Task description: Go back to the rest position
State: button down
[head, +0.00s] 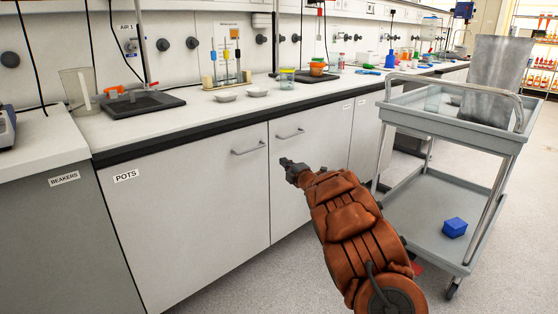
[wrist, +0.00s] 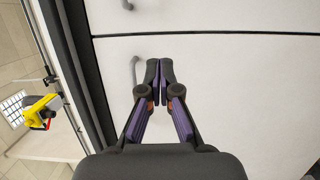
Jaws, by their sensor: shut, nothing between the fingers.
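My gripper (head: 285,162) is at the end of my orange-brown arm in the head view, in front of the white cupboard doors (head: 200,195) and below the bench top. In the wrist view my gripper (wrist: 160,64) points at the cupboard front, its two fingers together with nothing between them. A cupboard handle (wrist: 134,72) shows just left of the fingertips there. Whether the fingers touch the door cannot be told.
A grey trolley (head: 484,126) stands close on the right of my arm, with a blue box (head: 454,227) on its lower shelf. The bench top (head: 190,118) carries a beaker (head: 80,92), small dishes and jars. Bare floor (head: 270,280) lies left of my arm.

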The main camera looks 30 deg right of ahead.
jog(key=shift+s+d, duration=0.2)
jog(key=shift+s, duration=0.7)
jog(key=shift+s+d, duration=0.2)
jog(key=shift+s, duration=0.65)
jog(key=shift+r+p, duration=0.1)
jog(key=shift+p, duration=0.25)
jog(key=s+d+r+m+g+h+p, duration=0.1)
jog(key=s+r+m+g+h+p, duration=0.3)
jog(key=r+p, duration=0.5)
jog(key=s+a+r+m+g+h+p, duration=0.35)
jog(key=s+r+m+g+p, duration=0.2)
jog(key=s+r+m, duration=0.4)
jog(key=s+a+r+m+g+y+p, duration=0.1)
jog(key=s+a+p, duration=0.4)
jog(key=s+a, duration=0.5)
jog(key=s+a+r+m+g+y+p, duration=0.2)
jog(key=s+a+r+g+y+p, duration=0.2)
jog(key=s+a, duration=0.7)
jog(key=s+a+r+m+g+y+p, duration=0.1)
jog(key=s+a+r+g+y+p, duration=0.2)
jog(key=s, duration=1.9)
jog(key=a+r+g+p, duration=0.2)
jog(key=a+p, duration=0.3)
jog(key=a, duration=0.2)
jog(key=shift+a, duration=0.3)
jog(key=shift+g, duration=0.25)
